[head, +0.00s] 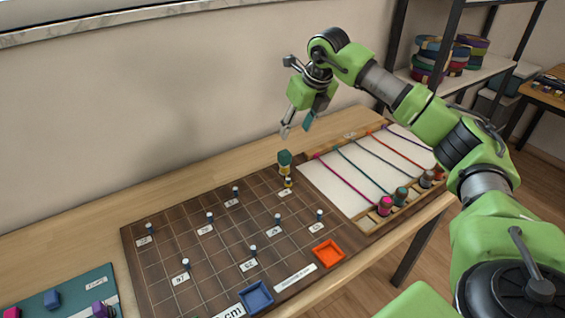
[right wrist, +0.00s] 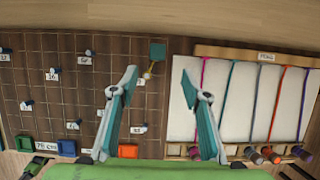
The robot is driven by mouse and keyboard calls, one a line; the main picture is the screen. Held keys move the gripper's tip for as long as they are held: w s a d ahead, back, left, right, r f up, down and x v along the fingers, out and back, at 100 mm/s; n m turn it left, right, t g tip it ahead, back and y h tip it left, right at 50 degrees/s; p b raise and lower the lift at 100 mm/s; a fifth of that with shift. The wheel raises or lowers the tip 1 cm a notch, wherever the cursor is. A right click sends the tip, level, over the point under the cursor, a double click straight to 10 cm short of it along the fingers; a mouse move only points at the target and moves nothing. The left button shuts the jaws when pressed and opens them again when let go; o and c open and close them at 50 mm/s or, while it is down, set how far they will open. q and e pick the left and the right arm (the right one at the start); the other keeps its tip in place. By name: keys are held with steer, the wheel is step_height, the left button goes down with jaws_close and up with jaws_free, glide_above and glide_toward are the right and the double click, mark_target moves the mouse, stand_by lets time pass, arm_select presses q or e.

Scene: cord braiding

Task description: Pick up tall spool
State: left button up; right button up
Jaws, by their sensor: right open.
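A tall spool (head: 284,158) with a teal top stands near the far right corner of the brown grid board (head: 165,270). In the right wrist view its teal top (right wrist: 157,50) shows slightly beyond the fingertips. My right gripper (head: 296,126) is open and empty, above the spool and apart from it. In the right wrist view its two fingers (right wrist: 160,74) are spread wide with the board below. My left gripper is not in view.
Several short blue pegs with white tops (head: 277,218) stand on the board by labels. Orange (head: 328,254) and blue (head: 257,296) trays lie at its front edge. A white cord panel (head: 330,185) with coloured cords and several spools (head: 386,206) lies to the right.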

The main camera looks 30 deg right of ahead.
mark_target(285, 153)
steer(key=p+x, duration=0.1)
steer(key=x, duration=0.7)
steer(key=shift+w+a+f+p, duration=0.15)
steer(key=shift+f+p, duration=0.15)
steer(key=shift+f, duration=0.2)
steer(key=p+x, duration=0.1)
steer(key=x, duration=0.3)
steer(key=shift+w+f, duration=0.1)
steer(key=shift+f, duration=0.15)
steer(key=c, duration=1.2)
